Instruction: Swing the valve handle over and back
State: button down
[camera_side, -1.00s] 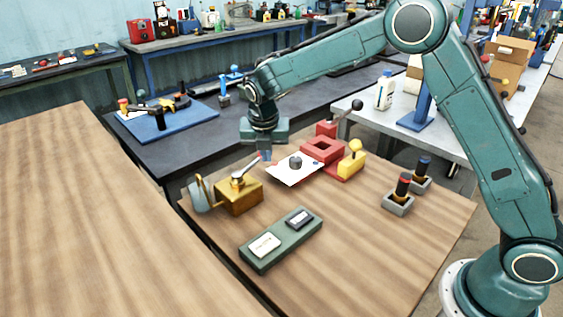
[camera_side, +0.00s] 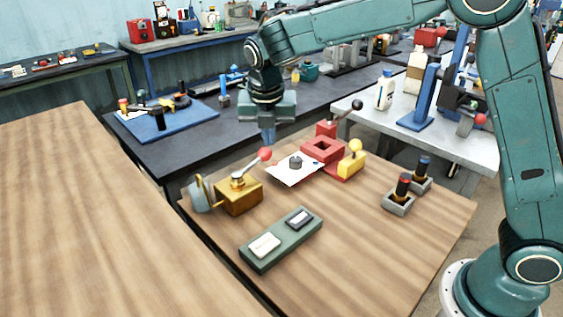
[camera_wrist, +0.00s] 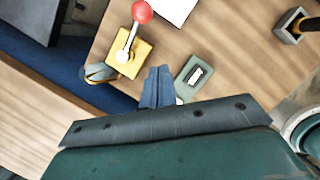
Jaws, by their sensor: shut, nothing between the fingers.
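The valve is a brass block (camera_side: 238,198) with a grey round flange on its left side, at the left edge of the wooden table. Its metal handle (camera_side: 249,168) leans up and to the right and ends in a red ball (camera_side: 265,154). In the wrist view the valve (camera_wrist: 120,62) sits left of my fingers, with the red ball (camera_wrist: 142,12) near the top edge. My gripper (camera_side: 268,139) points down, shut and empty, above the red ball in the side view. Its fingers also show in the wrist view (camera_wrist: 157,72), apart from the handle.
A white sheet (camera_side: 287,173) with a dark knob, a red block (camera_side: 325,150) and a yellow piece (camera_side: 351,163) lie right of the valve. A green tray (camera_side: 281,250) lies in front. Two grey holders (camera_side: 398,205) stand at the right. The table's front right is clear.

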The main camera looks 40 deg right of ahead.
jog(key=shift+s+a+r, duration=0.1)
jog(key=shift+s+r, duration=0.05)
jog(key=shift+r, duration=0.55)
jog(key=c, duration=1.3)
grip_release()
jog(key=shift+c, duration=0.2)
jog(key=o, duration=0.3)
jog(key=shift+w, duration=0.35)
jog(key=shift+o, duration=0.5)
jog(key=shift+w+f+y, duration=0.1)
jog(key=shift+w+y, duration=0.2)
jog(key=shift+y, duration=0.1)
jog(key=r+n+g+y, duration=0.1)
jog(key=r+n+y, duration=0.1)
jog(key=y, duration=0.1)
send_over(266, 148)
jog(key=s+d, duration=0.1)
jog(key=s, duration=0.1)
jog(key=shift+w+d, duration=0.25)
jog(key=shift+d, duration=0.35)
jog(key=shift+f, duration=0.2)
jog(key=f, duration=0.4)
jog(key=w+a+f, duration=0.1)
jog(key=f, duration=0.4)
jog(key=a+f, duration=0.1)
jog(key=f, duration=0.3)
jog(key=shift+w+a+f, duration=0.1)
jog(key=shift+w+f, duration=0.05)
jog(key=shift+w, duration=0.1)
